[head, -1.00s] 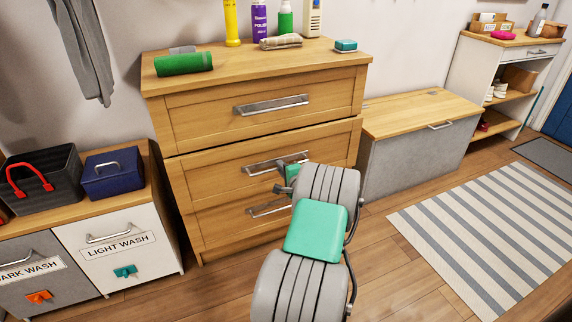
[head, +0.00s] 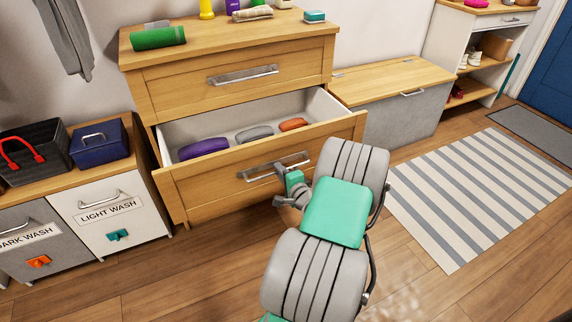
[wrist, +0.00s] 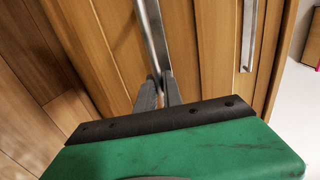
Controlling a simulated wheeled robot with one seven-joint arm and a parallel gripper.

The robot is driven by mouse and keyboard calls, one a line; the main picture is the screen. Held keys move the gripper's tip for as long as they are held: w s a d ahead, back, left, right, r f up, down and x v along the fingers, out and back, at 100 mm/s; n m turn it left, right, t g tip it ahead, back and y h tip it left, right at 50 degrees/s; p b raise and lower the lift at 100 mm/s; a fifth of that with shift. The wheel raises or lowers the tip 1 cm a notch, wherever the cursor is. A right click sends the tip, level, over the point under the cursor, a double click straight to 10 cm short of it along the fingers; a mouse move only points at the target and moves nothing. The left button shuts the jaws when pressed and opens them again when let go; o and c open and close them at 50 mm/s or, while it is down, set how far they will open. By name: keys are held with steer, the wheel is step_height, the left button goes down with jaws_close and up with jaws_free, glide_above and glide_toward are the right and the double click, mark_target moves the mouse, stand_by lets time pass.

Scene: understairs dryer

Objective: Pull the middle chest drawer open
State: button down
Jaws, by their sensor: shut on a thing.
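The wooden chest (head: 150,95) stands against the wall. Its middle drawer (head: 210,188) is pulled well out, and its pale inside shows a purple item (head: 203,149), a grey item (head: 254,133) and an orange item (head: 293,124). The top drawer (head: 180,92) is shut; the bottom drawer is hidden behind the open one. My gripper (head: 281,172) is shut on the middle drawer's metal bar handle (head: 262,170). In the wrist view, both fingers (wrist: 158,95) close around that handle (wrist: 153,38).
Laundry bins (head: 110,220) stand at the left, with a dark basket (head: 35,150) and a blue box (head: 99,148) on top. A grey bench (head: 390,115) stands right of the chest. A striped rug (head: 475,190) lies at the right. The floor in front is clear.

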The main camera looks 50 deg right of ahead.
steer(key=shift+s+a, duration=0.55)
steer(key=shift+s, duration=0.35)
steer(key=shift+d, duration=0.1)
steer(key=c, duration=1.5)
jaws_free()
steer(key=shift+s+d, duration=0.1)
steer(key=shift+d, duration=0.05)
steer(key=shift+s, duration=0.1)
steer(key=p+v, duration=0.2)
steer(key=v, duration=0.5)
steer(key=shift+s, duration=0.2)
